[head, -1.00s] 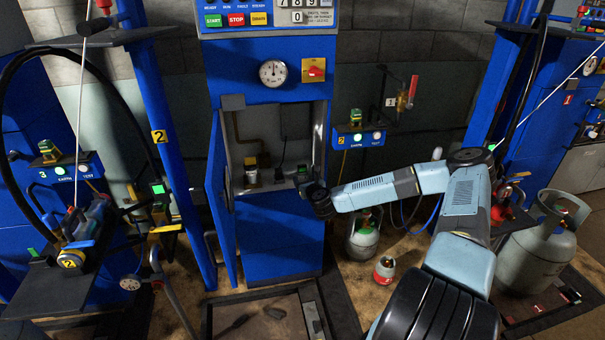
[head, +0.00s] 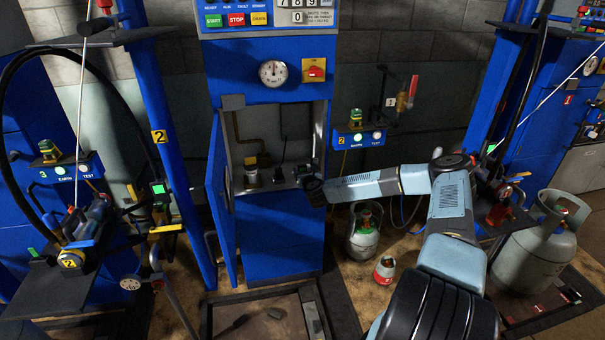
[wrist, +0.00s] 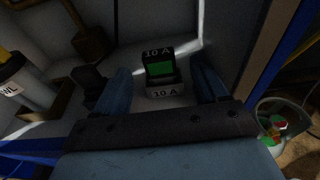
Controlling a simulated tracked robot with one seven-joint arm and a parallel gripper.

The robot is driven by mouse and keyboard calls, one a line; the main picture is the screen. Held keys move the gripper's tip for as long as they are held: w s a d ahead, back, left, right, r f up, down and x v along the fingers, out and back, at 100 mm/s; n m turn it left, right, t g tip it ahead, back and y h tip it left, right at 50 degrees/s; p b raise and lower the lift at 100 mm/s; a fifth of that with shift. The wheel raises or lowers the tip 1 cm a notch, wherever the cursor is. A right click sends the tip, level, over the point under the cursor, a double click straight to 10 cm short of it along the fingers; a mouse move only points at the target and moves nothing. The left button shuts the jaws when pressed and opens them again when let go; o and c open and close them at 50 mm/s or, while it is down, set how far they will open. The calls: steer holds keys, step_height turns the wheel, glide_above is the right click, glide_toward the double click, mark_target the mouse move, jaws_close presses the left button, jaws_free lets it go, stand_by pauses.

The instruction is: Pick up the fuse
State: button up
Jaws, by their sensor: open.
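The fuse (wrist: 160,67) is a black block with a green face marked "10 A". In the wrist view it stands in a pale holder (wrist: 165,91) that also reads "10 A". My gripper (wrist: 166,78) is open, with one blue finger to the left of the fuse and one to the right; whether either touches it I cannot tell. In the head view my gripper (head: 303,173) reaches into the open blue cabinet (head: 283,240) at its right side. The fuse is hard to make out there behind my wrist.
The cabinet door (head: 220,203) stands open at the left. In the wrist view a white cylinder (wrist: 22,82) and a dark block (wrist: 90,82) stand left of my gripper. The cabinet wall is close on the right. Gas cylinders (head: 364,232) stand on the floor outside.

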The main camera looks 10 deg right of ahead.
mark_target(303, 170)
steer(key=w, duration=0.1)
steer(key=w+f, duration=0.1)
steer(key=w, duration=0.2)
steer(key=shift+w+f, duration=0.25)
steer(key=shift+w, duration=0.1)
steer(key=c, duration=1)
